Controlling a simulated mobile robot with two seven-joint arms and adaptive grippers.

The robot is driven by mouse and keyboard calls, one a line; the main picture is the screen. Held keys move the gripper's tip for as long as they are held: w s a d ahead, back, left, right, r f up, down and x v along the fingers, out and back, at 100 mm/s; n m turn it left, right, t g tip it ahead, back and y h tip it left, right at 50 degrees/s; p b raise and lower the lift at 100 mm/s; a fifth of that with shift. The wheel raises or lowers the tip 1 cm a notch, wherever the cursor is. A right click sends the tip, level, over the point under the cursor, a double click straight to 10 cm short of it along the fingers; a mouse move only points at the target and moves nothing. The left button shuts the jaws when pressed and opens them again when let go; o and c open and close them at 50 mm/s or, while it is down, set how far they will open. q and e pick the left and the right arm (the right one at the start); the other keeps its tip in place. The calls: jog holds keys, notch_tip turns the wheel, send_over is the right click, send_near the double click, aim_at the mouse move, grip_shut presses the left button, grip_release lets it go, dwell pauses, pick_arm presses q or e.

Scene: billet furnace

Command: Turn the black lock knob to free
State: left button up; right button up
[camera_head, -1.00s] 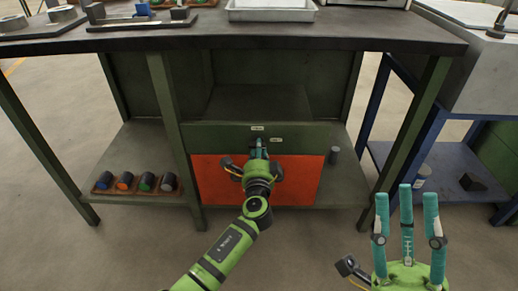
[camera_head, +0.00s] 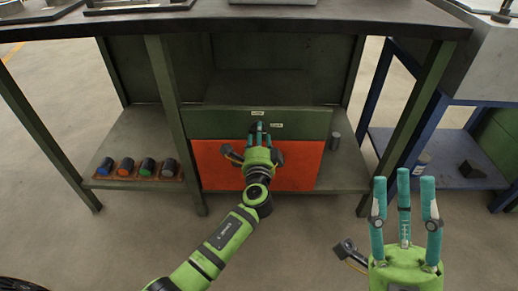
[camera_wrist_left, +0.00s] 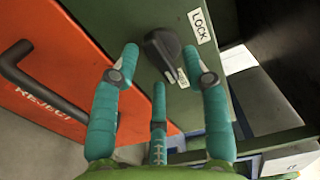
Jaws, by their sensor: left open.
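The black lock knob (camera_wrist_left: 162,48) sits on a green panel (camera_wrist_left: 205,100) in the left wrist view. A white LOCK label (camera_wrist_left: 199,26) is beside it, and a second small label (camera_wrist_left: 182,78) is partly covered. My left gripper (camera_wrist_left: 160,62) is open, with its teal fingers spread around the knob's near side. The knob lies between the two upper fingertips; I cannot tell whether they touch it. In the head view my left gripper (camera_head: 259,130) is in front of the green panel and mostly hides the knob. My right gripper (camera_head: 404,185) is open and empty at lower right.
An orange REJECT door (camera_head: 300,168) with a dark bar handle (camera_wrist_left: 35,80) lies just below the panel. The dark bench top (camera_head: 300,28) overhangs above.

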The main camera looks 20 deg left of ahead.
pick_arm(q)
jog(key=v, duration=1.1)
jog(key=shift+s+d, duration=0.1)
